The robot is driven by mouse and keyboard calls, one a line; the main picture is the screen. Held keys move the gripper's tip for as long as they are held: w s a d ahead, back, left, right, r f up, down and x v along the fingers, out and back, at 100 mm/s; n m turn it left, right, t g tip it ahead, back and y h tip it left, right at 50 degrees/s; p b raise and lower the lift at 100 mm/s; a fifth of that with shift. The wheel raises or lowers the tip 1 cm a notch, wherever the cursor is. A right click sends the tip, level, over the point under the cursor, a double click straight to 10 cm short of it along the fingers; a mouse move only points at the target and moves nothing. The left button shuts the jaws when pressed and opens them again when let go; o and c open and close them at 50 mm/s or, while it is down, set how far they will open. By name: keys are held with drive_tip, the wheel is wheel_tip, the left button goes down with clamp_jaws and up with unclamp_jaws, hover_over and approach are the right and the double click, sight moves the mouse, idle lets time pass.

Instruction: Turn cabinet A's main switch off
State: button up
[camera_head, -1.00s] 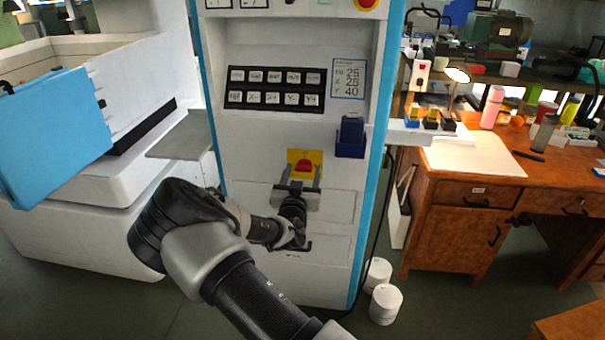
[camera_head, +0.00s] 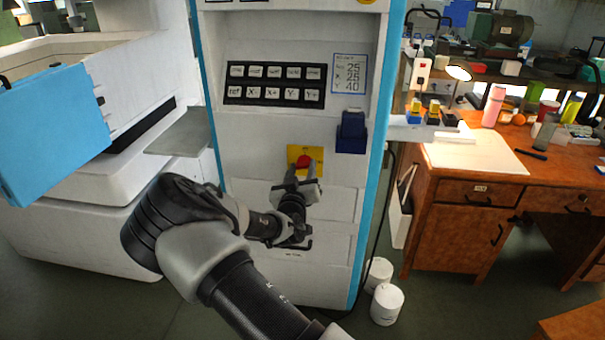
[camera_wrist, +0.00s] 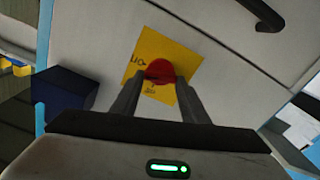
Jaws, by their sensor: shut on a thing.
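The main switch is a red knob (camera_head: 303,161) on a square yellow plate (camera_head: 292,153), on the white front of the cabinet (camera_head: 264,38) with blue edges. My gripper (camera_head: 303,172) reaches it from below and in front, and its hand looks tilted in the head view. In the wrist view the two fingers of my gripper (camera_wrist: 160,82) are shut on the sides of the red knob (camera_wrist: 159,68). The yellow plate (camera_wrist: 180,52) appears rotated there, with partly hidden lettering. The fingers cover the knob's lower part, and its pointing direction cannot be read clearly.
A dark blue box (camera_head: 351,133) sticks out right of the switch and shows in the wrist view (camera_wrist: 68,88). A black button panel (camera_head: 274,84) is above. A dark handle (camera_wrist: 258,10) is near the wrist view's top. White cylinders (camera_head: 386,304) stand on the floor.

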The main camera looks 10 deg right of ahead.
drive_tip(key=n+b, duration=0.1)
drive_tip(key=n, duration=0.2)
drive_tip(key=shift+a+f+n+b, duration=0.1)
drive_tip(key=shift+f+n+b, duration=0.05)
drive_tip(key=shift+n+b, duration=0.2)
drive_tip(key=n+b, duration=0.1)
drive_tip(key=n, duration=0.2)
drive_tip(key=shift+a+n, duration=0.1)
drive_tip(key=shift+n, duration=0.25)
drive_tip(key=n+b, duration=0.1)
drive_tip(key=n, duration=0.3)
drive_tip(key=shift+f, duration=0.15)
drive_tip(key=shift+n+b, duration=0.4)
drive_tip(key=shift+n, duration=1)
drive_tip(key=o, duration=1.1)
drive_tip(key=shift+c, duration=0.2)
